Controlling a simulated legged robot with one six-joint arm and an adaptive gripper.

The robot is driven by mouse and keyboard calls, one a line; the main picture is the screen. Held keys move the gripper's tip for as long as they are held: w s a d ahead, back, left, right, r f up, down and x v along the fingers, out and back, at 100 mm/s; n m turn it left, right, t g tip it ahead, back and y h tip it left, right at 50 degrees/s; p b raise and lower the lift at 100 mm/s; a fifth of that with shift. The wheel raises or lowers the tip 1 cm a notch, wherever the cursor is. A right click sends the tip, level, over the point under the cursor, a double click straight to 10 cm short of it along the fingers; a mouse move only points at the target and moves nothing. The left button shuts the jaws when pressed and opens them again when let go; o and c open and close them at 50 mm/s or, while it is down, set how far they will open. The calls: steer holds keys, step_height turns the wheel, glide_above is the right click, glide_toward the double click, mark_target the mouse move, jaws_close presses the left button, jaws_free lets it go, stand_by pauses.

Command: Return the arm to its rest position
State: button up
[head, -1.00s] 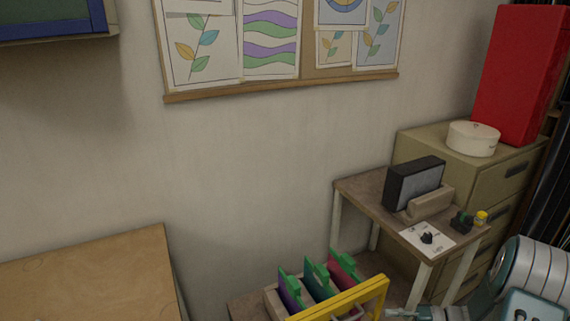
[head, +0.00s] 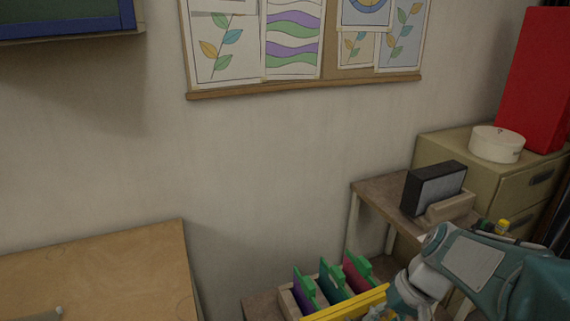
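My arm comes in from the right edge, its teal and white links crossing in front of the small side table (head: 372,188). Its wrist bends down to the bottom edge beside a yellow bar (head: 345,303). My gripper (head: 383,313) is only partly in view there, low and cut off by the bottom edge. Its fingers cannot be made out, so I cannot tell whether it is open or holds anything. The rest position itself is not marked in view.
Behind the yellow bar, a rack (head: 289,302) holds purple, teal and pink panels with green tops. A black-framed box (head: 435,188) stands on the side table. A cabinet (head: 440,150) bears a round white box (head: 497,144). A wooden table (head: 100,270) is at left.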

steer(key=s+a+r+n+t+h, duration=0.1)
steer(key=s+a+r+t+h, duration=0.1)
steer(key=s+r+t+h, duration=0.2)
steer(key=shift+s+r+t+h, duration=0.3)
steer(key=shift+s+r+t, duration=0.5)
steer(key=shift+s+r, duration=0.95)
steer(key=shift+s+f, duration=0.2)
steer(key=shift+f, duration=0.05)
steer(key=shift+s, duration=0.1)
